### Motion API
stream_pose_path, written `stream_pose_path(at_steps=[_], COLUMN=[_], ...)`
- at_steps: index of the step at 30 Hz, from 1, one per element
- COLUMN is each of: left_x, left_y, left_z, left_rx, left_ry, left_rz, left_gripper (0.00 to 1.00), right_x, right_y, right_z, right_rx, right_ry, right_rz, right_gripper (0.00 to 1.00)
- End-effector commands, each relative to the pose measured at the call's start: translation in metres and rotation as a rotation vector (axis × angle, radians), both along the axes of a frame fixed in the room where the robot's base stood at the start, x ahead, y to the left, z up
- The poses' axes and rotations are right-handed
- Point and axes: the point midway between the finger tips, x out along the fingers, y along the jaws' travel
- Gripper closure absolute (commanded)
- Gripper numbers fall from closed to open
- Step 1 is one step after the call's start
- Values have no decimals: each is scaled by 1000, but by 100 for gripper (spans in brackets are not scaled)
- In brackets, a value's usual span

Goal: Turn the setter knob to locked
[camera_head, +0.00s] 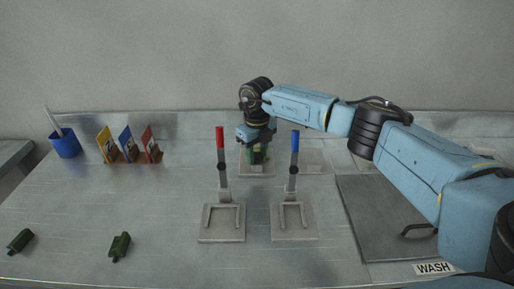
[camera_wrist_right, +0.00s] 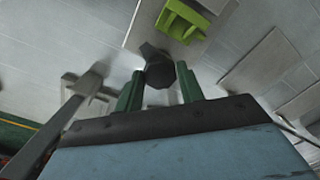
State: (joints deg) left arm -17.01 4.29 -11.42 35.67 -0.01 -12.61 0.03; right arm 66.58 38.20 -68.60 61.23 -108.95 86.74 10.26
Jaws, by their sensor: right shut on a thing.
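The setter knob (camera_wrist_right: 160,70) is dark and faceted in the right wrist view, on a pale base plate. My right gripper (camera_wrist_right: 160,88) is shut on it, with one green finger on each side. In the head view my right gripper (camera_head: 257,153) points down at the back middle of the bench, over a pale plate (camera_head: 256,173), and mostly hides the knob. A bright green part (camera_wrist_right: 182,20) lies just beyond the knob in the wrist view. The knob's markings cannot be read. My left gripper is not in view.
Two upright levers, one red-topped (camera_head: 220,138) and one blue-topped (camera_head: 294,142), stand in front of my right gripper. A blue cup (camera_head: 66,144) and three coloured cards are at left. Two dark green pieces (camera_head: 120,246) lie front left. A grey WASH mat (camera_head: 380,225) is at right.

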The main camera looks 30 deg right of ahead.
Motion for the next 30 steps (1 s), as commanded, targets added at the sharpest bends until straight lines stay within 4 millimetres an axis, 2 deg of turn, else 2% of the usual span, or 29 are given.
stream_pose_path(at_steps=[3,13,30], left_x=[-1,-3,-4], left_y=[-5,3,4], left_z=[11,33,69], left_rx=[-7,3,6], left_ry=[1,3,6], left_rz=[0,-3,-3], left_gripper=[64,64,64], right_x=[0,0,1], right_y=[0,0,0], right_z=[3,3,3], right_rx=[1,-1,0], right_ry=[-1,-1,-1], right_rz=[-109,-423,-926], right_gripper=[85,85,85])
